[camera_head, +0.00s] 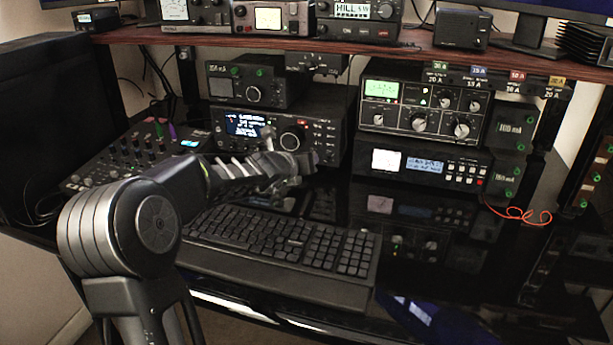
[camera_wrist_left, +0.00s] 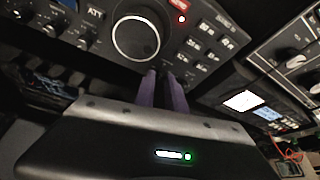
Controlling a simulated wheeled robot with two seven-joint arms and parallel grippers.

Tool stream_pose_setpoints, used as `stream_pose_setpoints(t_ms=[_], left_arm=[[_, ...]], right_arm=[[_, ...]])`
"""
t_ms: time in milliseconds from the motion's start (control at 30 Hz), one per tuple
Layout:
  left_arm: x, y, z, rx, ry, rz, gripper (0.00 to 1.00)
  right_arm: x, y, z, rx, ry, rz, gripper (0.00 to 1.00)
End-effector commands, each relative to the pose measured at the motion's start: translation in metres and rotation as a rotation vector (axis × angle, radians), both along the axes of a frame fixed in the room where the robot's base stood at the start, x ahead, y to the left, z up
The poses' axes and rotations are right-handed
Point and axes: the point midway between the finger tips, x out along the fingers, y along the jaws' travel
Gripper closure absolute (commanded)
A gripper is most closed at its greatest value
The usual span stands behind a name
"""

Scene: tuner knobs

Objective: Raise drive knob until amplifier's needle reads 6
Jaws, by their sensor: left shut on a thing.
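My left gripper (camera_head: 312,157) reaches in to the lower right front of the black transceiver (camera_head: 268,112). In the left wrist view its two purple fingers (camera_wrist_left: 160,76) are close together and shut on a small knob just below the large round tuning dial (camera_wrist_left: 136,38). The fingers hide that knob, and I cannot read its label. Right of the transceiver, a box with a lit white meter (camera_head: 386,160) and a blue display stands below a box with a green-lit meter (camera_head: 381,90). No label tells which is the amplifier, and the needles are too small to read. My right gripper is not in view.
A keyboard (camera_head: 280,244) lies on the glossy black desk below my left arm. A mixer (camera_head: 135,155) stands at left. A wooden shelf (camera_head: 420,52) with more equipment runs above. An orange cable (camera_head: 520,214) lies at right. The desk right of the keyboard is mostly clear.

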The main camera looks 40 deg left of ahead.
Motion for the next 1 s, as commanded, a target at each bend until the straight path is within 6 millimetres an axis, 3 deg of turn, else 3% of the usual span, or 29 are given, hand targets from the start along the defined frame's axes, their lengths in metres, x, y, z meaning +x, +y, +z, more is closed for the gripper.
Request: stream_pose_setpoints(t_ms=[333,367,633,1000], left_arm=[[-0.0004,-0.0003,0.0001,0.017,0.009,0.000,1.00],[-0.0004,-0.0003,0.0001,0.017,0.009,0.000,0.84],[-0.0004,-0.0003,0.0002,0.016,0.008,0.001,0.63],[-0.0069,-0.0013,0.0046,0.016,0.007,0.001,0.63]], right_arm=[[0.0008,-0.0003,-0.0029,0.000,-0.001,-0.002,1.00],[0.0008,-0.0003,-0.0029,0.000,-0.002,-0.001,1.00],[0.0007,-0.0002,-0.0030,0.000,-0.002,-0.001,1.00],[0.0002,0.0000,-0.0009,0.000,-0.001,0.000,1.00]])
